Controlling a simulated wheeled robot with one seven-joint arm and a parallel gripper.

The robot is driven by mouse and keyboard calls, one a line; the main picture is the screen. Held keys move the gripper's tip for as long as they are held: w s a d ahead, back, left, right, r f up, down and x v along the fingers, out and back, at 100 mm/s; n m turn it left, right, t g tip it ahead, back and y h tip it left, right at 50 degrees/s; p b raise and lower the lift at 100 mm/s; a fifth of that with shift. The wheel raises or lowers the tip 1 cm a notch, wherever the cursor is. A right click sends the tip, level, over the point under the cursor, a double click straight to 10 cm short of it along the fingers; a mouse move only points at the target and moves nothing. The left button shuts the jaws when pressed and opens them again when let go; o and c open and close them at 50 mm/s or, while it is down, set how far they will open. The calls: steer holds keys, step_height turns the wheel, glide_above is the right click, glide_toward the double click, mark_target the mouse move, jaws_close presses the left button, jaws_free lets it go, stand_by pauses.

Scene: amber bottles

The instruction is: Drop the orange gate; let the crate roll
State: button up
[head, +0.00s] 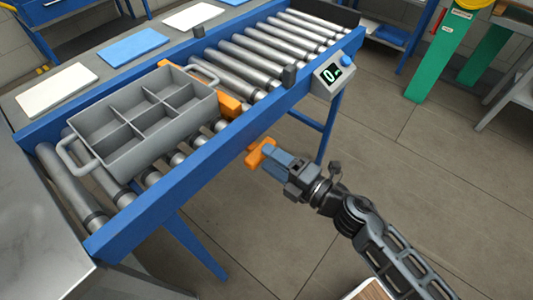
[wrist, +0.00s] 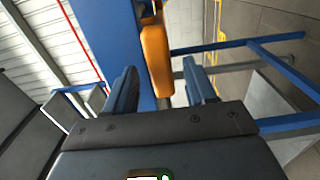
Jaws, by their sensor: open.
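The grey crate (head: 141,116), with several empty compartments and two end handles, sits on the roller conveyor. An orange gate (head: 230,104) stands across the rollers at the crate's right end, partly hidden by it. An orange handle (head: 257,153) sticks out from the conveyor's blue near side rail.
The rollers (head: 265,52) past the gate are empty. White and blue panels (head: 133,47) lie along the far side.

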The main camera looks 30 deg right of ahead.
steer(key=shift+x, duration=1.15)
jaws_close()
